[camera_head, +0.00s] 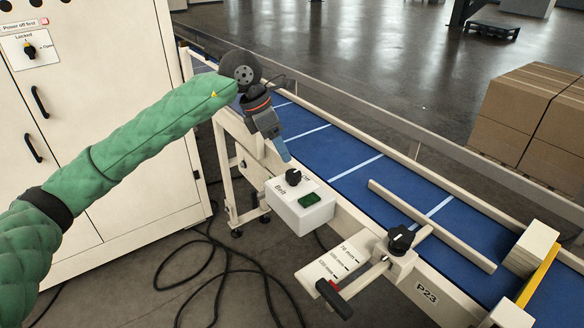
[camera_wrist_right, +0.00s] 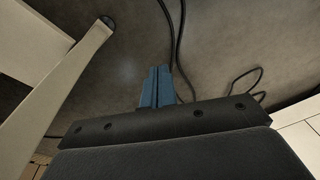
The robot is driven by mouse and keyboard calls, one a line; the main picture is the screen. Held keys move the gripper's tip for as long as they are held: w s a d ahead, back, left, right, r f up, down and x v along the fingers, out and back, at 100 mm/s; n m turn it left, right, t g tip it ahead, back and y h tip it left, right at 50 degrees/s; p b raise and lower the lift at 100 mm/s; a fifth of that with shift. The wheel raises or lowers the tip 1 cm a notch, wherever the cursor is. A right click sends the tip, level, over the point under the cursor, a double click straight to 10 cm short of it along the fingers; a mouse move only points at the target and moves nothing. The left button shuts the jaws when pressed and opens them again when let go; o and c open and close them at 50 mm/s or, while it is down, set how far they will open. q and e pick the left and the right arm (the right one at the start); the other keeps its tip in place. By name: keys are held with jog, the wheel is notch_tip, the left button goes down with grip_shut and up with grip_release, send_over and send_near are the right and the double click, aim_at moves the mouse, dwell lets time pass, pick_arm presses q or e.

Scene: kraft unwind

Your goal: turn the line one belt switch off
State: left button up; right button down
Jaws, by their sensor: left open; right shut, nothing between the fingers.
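The belt switch is a black rotary knob (camera_head: 293,177) on a white box (camera_head: 300,208) marked "Belt", fixed to the near side of the conveyor. A green window sits beside the knob on the box. The lettering by the knob is partly hidden. My right gripper (camera_wrist_right: 158,86) shows in the right wrist view, shut and empty, its blue fingers together over the floor.
The blue conveyor belt (camera_head: 345,170) runs behind the box. A white cabinet (camera_head: 110,110) is at left. Cables (camera_head: 222,262) lie on the floor; cartons (camera_head: 530,110) stand far right.

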aim_at(293, 173)
pick_arm(q)
jog(key=d+f+m+p, duration=0.1)
jog(key=f, duration=0.1)
jog(key=f+m+p, duration=0.1)
jog(key=f, duration=0.2)
jog(key=d+f+m+p, duration=0.1)
jog(key=f, duration=0.1)
jog(key=shift+d+f, duration=0.15)
jog(key=shift+d, duration=0.2)
pick_arm(e)
notch_tip(293, 173, down, 11)
jog(key=s+d, duration=0.1)
jog(key=s, duration=0.1)
jog(key=shift+s+d+f, duration=0.15)
jog(key=shift+s+d, duration=0.15)
jog(key=shift+d, duration=0.05)
pick_arm(q)
jog(key=shift+c, duration=0.2)
jog(key=c, duration=0.9)
pick_arm(e)
jog(key=shift+s+f, duration=0.1)
jog(key=shift+f, duration=0.05)
